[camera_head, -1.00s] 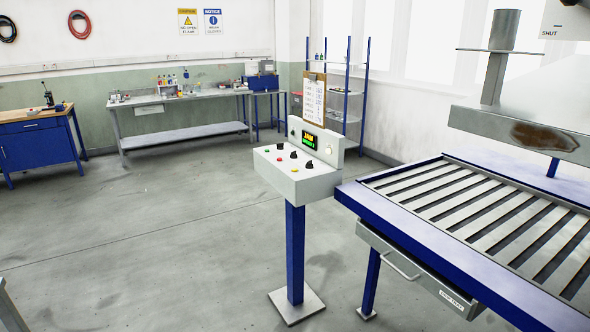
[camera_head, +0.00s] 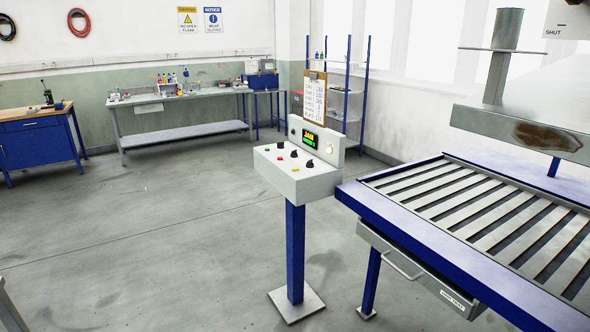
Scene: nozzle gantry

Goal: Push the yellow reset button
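A grey control box (camera_head: 312,188) stands on a blue post (camera_head: 295,255) near the middle of the view. A small yellow button (camera_head: 295,169) sits on its sloped top, near the front edge. A green button (camera_head: 267,149), a red button (camera_head: 279,157) and black knobs (camera_head: 312,163) share that top. A lit display (camera_head: 310,137) on the upright back panel shows orange text that seems to read "JAM", with green text below. Neither of my grippers is in view.
A slatted table with a blue frame (camera_head: 440,238) stands right of the control box, with a drawer (camera_head: 410,270) below. A clipboard (camera_head: 314,98) rises behind the box. Workbenches (camera_head: 185,97) and a blue cabinet (camera_head: 40,145) line the back. The floor left of the post is clear.

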